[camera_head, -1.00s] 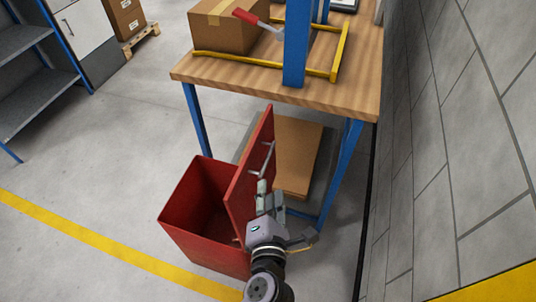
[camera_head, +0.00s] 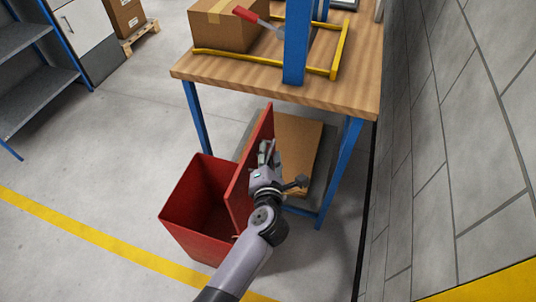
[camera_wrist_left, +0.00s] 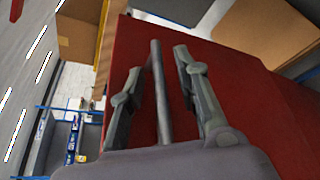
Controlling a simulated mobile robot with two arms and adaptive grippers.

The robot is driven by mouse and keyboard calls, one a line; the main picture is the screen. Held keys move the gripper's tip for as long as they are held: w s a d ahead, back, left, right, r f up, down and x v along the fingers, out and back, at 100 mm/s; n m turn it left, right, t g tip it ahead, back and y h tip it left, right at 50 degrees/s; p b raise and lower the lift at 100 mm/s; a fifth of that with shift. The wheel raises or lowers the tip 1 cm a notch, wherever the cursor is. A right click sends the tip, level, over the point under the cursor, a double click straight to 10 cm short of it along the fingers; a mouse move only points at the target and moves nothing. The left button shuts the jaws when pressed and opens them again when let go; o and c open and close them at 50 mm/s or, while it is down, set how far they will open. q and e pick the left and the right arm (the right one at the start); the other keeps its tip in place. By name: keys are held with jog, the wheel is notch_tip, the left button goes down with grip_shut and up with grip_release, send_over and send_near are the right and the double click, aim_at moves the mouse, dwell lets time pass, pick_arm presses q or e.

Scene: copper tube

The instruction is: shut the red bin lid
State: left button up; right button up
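The red bin (camera_head: 190,235) stands open on the floor in the head view. Its red lid (camera_head: 240,188) is raised, standing steeply on the bin's right side. The lid also fills much of the left wrist view (camera_wrist_left: 235,75). My left gripper (camera_head: 268,150) is at the lid's right-hand face, near its upper part. In the left wrist view, its two fingers (camera_wrist_left: 163,80) are spread on either side of the grey handle bar (camera_wrist_left: 160,95), with gaps visible between bar and fingers. The gripper mostly hides the handle in the head view. My right gripper is not in view.
A wooden workbench (camera_head: 225,82) with blue legs stands behind the bin, with a cardboard box (camera_head: 225,30) on top. Flat cardboard (camera_head: 305,140) lies under it. A grey wall (camera_head: 450,150) is at the right. The floor left of the bin is clear.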

pick_arm(q)
jog(key=shift+c, duration=0.2)
grip_shut()
dwell(0.6)
